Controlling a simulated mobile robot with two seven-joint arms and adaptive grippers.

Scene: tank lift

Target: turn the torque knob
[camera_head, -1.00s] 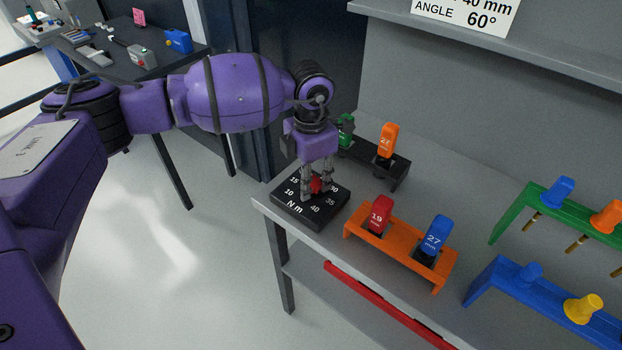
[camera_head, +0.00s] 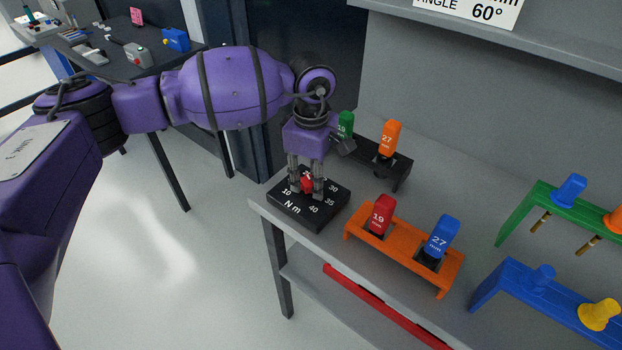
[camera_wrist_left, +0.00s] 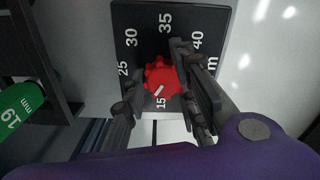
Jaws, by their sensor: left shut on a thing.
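The torque knob is a small red lobed dial (camera_head: 307,185) on a black box (camera_head: 290,207) marked with white numbers and "N m". The box stands at the near left corner of the grey bench. My left gripper (camera_head: 306,186) points down over the box, shut on the knob with one finger on each side. In the left wrist view the red knob (camera_wrist_left: 161,78) shows between the two dark fingers (camera_wrist_left: 163,92). Its white mark points down and left, near the 15. The fingers hide part of the scale. My right gripper is not in view.
An orange rack (camera_head: 405,254) with red 19 and blue 27 sockets stands right of the box. A black rack (camera_head: 369,156) with green and orange sockets is close behind the gripper. Green (camera_head: 522,207) and blue (camera_head: 505,279) racks stand farther right. Bare bench lies between.

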